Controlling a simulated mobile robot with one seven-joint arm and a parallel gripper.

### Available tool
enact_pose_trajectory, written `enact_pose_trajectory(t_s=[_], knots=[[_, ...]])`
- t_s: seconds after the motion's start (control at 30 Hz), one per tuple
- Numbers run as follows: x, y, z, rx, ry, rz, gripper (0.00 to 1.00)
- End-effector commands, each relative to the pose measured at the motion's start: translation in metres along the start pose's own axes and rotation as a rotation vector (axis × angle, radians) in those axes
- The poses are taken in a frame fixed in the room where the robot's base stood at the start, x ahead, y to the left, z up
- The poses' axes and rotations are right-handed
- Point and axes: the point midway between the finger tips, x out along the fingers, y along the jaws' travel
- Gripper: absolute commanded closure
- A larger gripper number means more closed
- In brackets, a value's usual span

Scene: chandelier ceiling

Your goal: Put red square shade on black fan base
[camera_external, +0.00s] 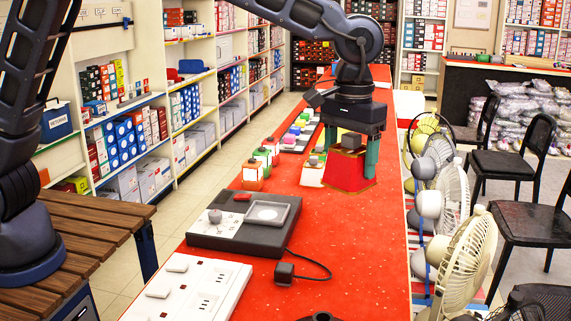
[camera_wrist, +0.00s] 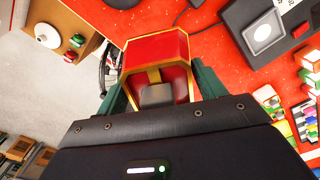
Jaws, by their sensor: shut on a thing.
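The red square shade (camera_external: 350,174) has gold edging and flares toward its bottom; it is over the red-topped table. My gripper (camera_external: 352,155) is shut on it, with a teal finger on either side. In the wrist view the shade (camera_wrist: 155,47) sits between the fingers of my gripper (camera_wrist: 160,85), its wide end facing away. I cannot tell whether the shade touches the table. A black round object (camera_external: 320,317), cut off by the bottom edge of the external view, may be the black fan base. A black piece (camera_wrist: 122,3) also shows at the top of the wrist view.
The red table (camera_external: 365,260) carries a dark box with a square plate (camera_external: 245,228), a black plug with a cord (camera_external: 285,272), a white socket panel (camera_external: 190,290) and small lanterns (camera_external: 253,175). White fans (camera_external: 466,250) stand along its right side.

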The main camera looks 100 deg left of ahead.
Motion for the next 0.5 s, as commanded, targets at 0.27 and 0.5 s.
enact_pose_trajectory(t_s=[0.27,0.5], knots=[[-0.015,0.053,0.093,0.141,0.000,0.001,0.55],[-0.021,0.073,0.138,0.205,-0.001,0.001,0.55]])
